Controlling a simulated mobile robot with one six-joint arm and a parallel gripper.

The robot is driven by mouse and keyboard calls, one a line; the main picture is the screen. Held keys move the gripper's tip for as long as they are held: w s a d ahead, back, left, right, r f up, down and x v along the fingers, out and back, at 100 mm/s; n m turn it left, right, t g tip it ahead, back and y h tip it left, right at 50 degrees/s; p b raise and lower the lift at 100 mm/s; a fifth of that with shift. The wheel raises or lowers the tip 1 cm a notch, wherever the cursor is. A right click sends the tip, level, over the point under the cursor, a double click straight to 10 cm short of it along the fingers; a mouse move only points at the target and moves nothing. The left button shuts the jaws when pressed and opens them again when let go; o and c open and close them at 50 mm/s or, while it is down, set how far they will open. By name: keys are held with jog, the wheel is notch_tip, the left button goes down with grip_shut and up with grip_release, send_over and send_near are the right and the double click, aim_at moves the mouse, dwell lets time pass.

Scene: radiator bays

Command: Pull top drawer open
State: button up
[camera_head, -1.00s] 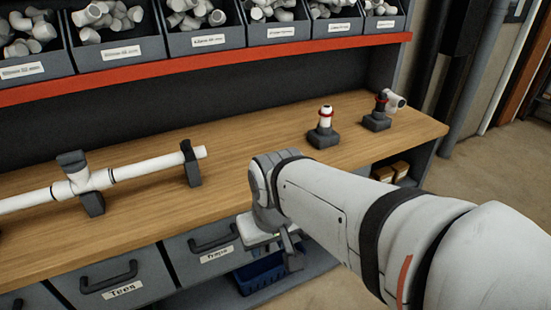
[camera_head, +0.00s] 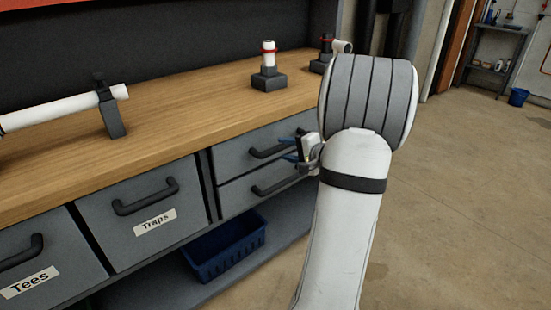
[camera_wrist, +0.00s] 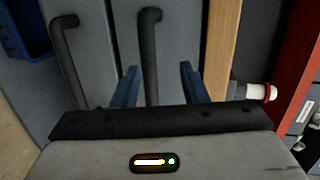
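The top drawer (camera_head: 236,162) is a grey front in the right stack under the wooden bench, and it looks closed. Its dark bar handle (camera_head: 266,153) also shows in the wrist view (camera_wrist: 150,50). My gripper (camera_head: 285,150) is at the handle's right end, partly hidden by my arm. In the wrist view, the blue fingers of my gripper (camera_wrist: 158,76) are apart, with the top handle between them in the picture. I cannot tell whether the fingers touch it or how deep they reach around it.
A lower drawer (camera_head: 236,195) with its own handle (camera_head: 275,188) sits just below. Left are drawers labelled Traps (camera_head: 150,205) and Tees (camera_head: 45,262). A blue crate (camera_head: 225,250) stands on the bottom shelf. The bench top (camera_head: 180,125) holds pipe pieces. Floor is clear at right.

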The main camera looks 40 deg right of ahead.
aim_at(289, 146)
jog(key=d, duration=0.1)
jog(key=d+f+m+h, duration=0.1)
jog(key=d, duration=0.1)
jog(key=d+f+t+h, duration=0.1)
jog(key=d, duration=0.1)
jog(key=shift+f+m+b, duration=0.15)
jog(key=shift+m+b, duration=0.15)
jog(key=shift+b, duration=0.05)
jog(key=x, duration=0.7)
jog(key=shift+a+b, duration=0.1)
jog(key=shift+b, duration=0.3)
jog(key=shift+c, duration=0.3)
grip_shut()
